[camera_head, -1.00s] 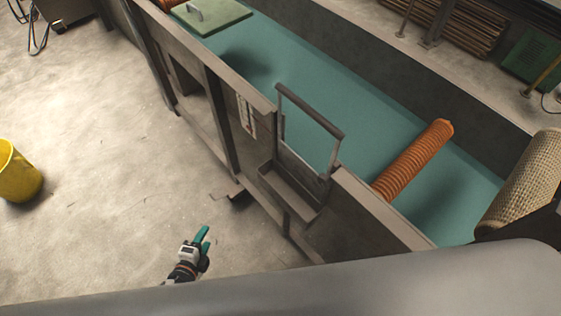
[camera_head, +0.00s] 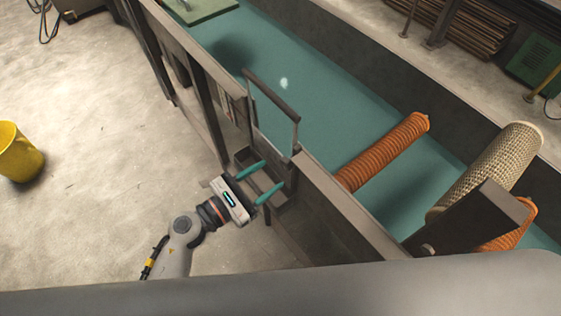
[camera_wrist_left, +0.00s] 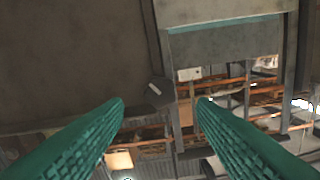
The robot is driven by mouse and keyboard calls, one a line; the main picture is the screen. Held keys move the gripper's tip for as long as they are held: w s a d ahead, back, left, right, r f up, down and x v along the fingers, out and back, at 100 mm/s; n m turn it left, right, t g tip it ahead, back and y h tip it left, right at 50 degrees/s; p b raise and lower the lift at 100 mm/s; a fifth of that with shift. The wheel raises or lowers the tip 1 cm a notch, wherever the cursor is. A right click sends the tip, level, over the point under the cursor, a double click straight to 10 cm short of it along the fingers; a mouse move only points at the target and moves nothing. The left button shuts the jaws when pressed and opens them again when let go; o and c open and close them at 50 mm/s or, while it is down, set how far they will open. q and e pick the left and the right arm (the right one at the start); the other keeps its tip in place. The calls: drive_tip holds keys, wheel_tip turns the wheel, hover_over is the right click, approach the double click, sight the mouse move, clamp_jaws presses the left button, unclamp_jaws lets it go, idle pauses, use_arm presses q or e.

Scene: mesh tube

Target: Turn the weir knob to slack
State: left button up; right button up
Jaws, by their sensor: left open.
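The weir (camera_head: 272,108), a dark metal gate frame, stands in the near wall of the teal water channel, with a small box-like trough (camera_head: 247,158) on its outer side. My left gripper (camera_head: 274,174) is open, its two teal fingers reaching toward the trough. In the left wrist view a small dark angular piece with a pale mark, seemingly the weir knob (camera_wrist_left: 156,93), shows between the fingertips. The fingers (camera_wrist_left: 160,104) appear apart from it, with nothing between them. I cannot read the knob's setting. I cannot make the knob out in the head view. My right gripper is not in view.
The channel wall (camera_head: 350,215) runs diagonally beside the arm. Orange ribbed tubes (camera_head: 385,152) and a beige mesh roll (camera_head: 490,170) lie across the channel at right. A yellow bucket (camera_head: 18,155) stands far left.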

sight(283, 165)
use_arm(q)
drive_tip(key=x, duration=0.4)
drive_tip(key=shift+p, duration=0.35)
drive_tip(key=shift+w+d, duration=0.3)
drive_tip(key=shift+d, duration=0.1)
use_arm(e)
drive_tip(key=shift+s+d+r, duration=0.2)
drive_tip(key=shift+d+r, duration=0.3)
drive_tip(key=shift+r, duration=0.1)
use_arm(q)
drive_tip(key=c, duration=1)
